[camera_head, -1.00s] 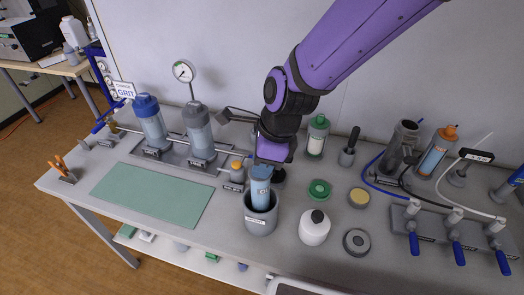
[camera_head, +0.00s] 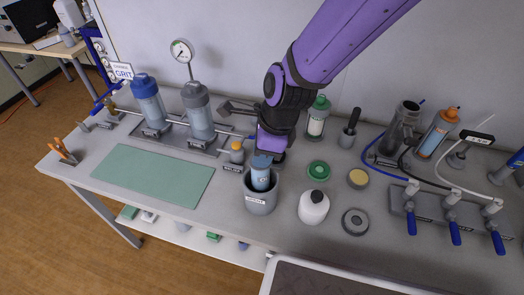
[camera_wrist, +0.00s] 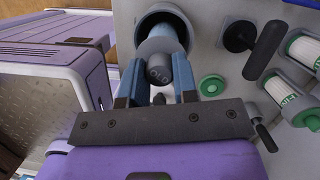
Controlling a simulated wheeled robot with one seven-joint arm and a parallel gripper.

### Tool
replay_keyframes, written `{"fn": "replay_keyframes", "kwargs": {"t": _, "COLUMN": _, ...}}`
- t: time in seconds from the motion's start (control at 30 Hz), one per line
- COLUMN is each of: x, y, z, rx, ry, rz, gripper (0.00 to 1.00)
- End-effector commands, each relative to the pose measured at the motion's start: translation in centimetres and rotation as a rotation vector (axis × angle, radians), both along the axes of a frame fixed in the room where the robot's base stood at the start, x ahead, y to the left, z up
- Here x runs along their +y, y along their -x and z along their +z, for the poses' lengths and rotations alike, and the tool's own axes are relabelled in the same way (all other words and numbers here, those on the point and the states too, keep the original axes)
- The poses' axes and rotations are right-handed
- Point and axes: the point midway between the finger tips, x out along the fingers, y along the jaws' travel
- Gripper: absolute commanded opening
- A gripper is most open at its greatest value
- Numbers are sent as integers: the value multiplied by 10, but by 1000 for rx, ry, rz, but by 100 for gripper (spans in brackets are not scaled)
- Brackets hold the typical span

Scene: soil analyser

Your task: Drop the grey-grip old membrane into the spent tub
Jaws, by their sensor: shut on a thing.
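The old membrane (camera_head: 260,180) is a light blue cylinder standing roughly upright with its lower part inside the spent tub. Its grey grip, marked OLD (camera_wrist: 158,70), faces the wrist camera. The spent tub (camera_head: 261,205) is a grey, open-topped cup with a white label on the bench. My gripper (camera_head: 262,160) is directly above the tub, its blue fingers shut on the membrane at the grip. In the wrist view my fingers (camera_wrist: 158,88) flank the grip, and the tub's dark rim (camera_wrist: 143,30) surrounds the membrane. The membrane's lower end is hidden in the tub.
A white bottle (camera_head: 313,207) and a green ring (camera_head: 319,171) stand right of the tub. A small orange-capped bottle (camera_head: 237,153) is close on the left. The green mat (camera_head: 150,175) is clear. Blue-handled valves (camera_head: 452,222) are at the far right.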

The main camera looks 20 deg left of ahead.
Motion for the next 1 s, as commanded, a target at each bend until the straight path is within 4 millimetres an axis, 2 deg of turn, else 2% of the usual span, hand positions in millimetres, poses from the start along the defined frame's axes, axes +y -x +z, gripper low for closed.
{"fn": "replay_keyframes", "kwargs": {"t": 1.0, "x": 0, "y": 0, "z": -6, "rx": -1, "ry": 0, "rz": 0, "gripper": 0}}
